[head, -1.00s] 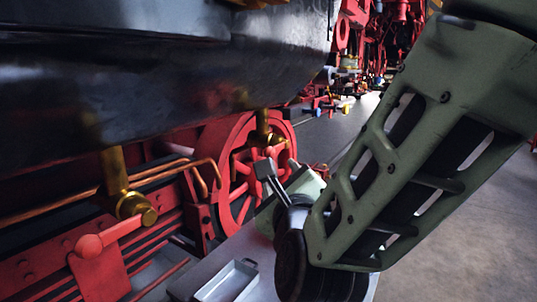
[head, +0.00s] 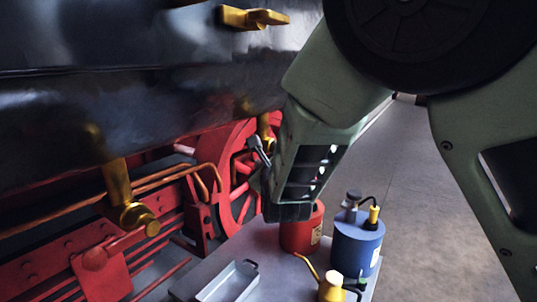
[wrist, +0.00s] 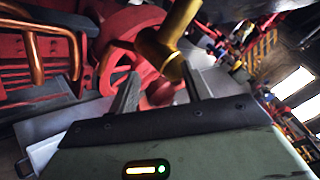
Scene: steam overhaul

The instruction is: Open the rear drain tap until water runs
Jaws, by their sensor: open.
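Two brass taps hang from the dark boiler. The farther tap (head: 265,126) is partly hidden behind my arm. The nearer tap (head: 128,195) stands at left, beside a red lever-like part (head: 96,260). I cannot tell from the pictures which is called rear. My gripper (head: 258,150) is open beside the farther tap, its fingers overlapping that tap's lower part. In the wrist view a brass tap (wrist: 170,38) reaches down between the spread fingers of my gripper (wrist: 158,88), with no clear contact. No running water shows.
Copper pipes (head: 190,172) and a red wheel (head: 232,145) lie behind. A brass fitting (head: 252,18) sticks out above. Floor at right is clear.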

